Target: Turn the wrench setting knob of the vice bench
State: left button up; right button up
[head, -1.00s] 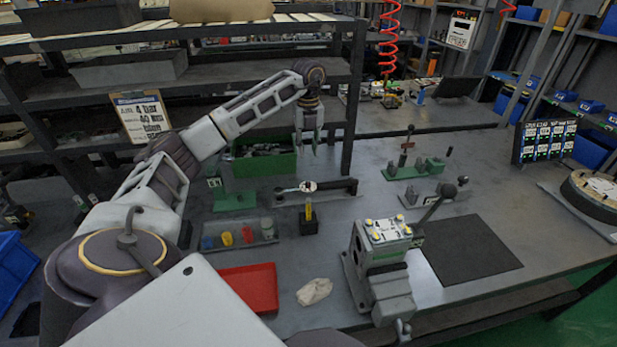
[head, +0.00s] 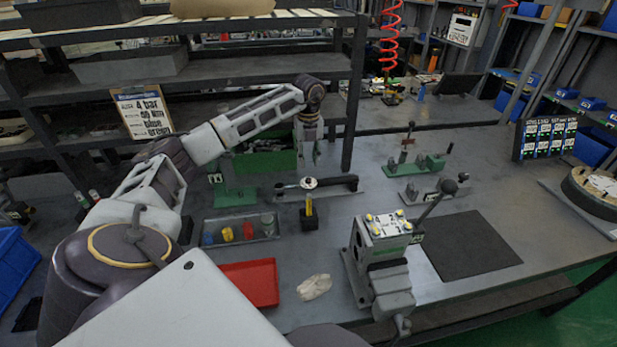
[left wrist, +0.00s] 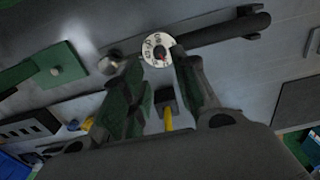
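The torque wrench (head: 335,186) lies across its stand on the bench, behind the vice. My left gripper (head: 307,166) points down above the wrench. In the left wrist view its fingers (left wrist: 157,62) are apart, one on each side of the dial; I cannot tell whether they touch it. The grey vice (head: 378,278) holds a block with yellow-capped corners (head: 388,228). My right gripper is not in view.
A black holder with a yellow tool (head: 309,216) stands just in front of the knob. A tray of coloured caps (head: 240,230), a red tray (head: 250,284) and a cloth (head: 314,287) lie nearer. A green bin (head: 262,162) stands behind. A dark mat (head: 468,250) is clear at right.

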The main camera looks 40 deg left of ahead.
aim_at(308, 179)
pick_arm(q)
jog(key=shift+f, duration=4.1)
grip_shut()
